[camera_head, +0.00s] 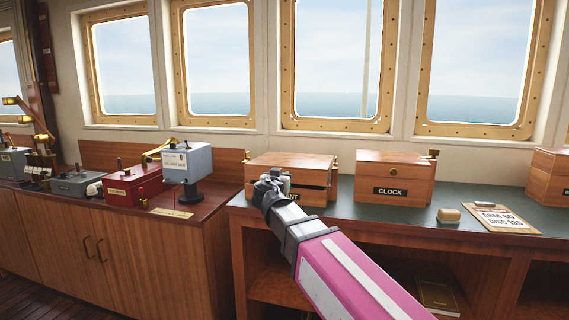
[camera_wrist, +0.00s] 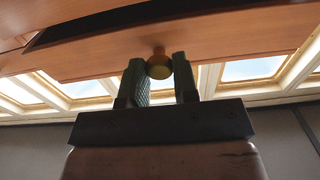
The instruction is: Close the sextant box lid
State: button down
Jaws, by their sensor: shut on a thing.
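The wooden sextant box (camera_head: 258,174) stands on the green counter, its label mostly hidden behind my gripper so that only "NT" shows. Its lid (camera_head: 297,160) is slightly raised, with a dark gap under its front edge. My gripper (camera_head: 276,180) is at the front of the box. In the wrist view, my gripper (camera_wrist: 159,82) has its two fingers on either side of a round brass knob (camera_wrist: 159,64), shut on it. The knob is fixed to a wooden panel (camera_wrist: 215,45), with a dark gap beyond it.
A wooden clock box (camera_head: 392,171) stands to the right, then a yellowish block (camera_head: 448,215) and a clipboard (camera_head: 502,218). Left on a lower cabinet are a grey device (camera_head: 188,162) and a red box (camera_head: 133,185). Windows line the wall behind.

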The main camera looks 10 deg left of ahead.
jog(key=shift+s+f, duration=0.2)
jog(key=shift+f, duration=1.65)
jog(key=c, duration=0.9)
grip_release()
jog(key=shift+c, duration=0.2)
jog(key=shift+s+r, duration=0.1)
jog(key=s, duration=1)
jog(key=shift+s+a, duration=0.15)
jog(key=shift+s, duration=0.15)
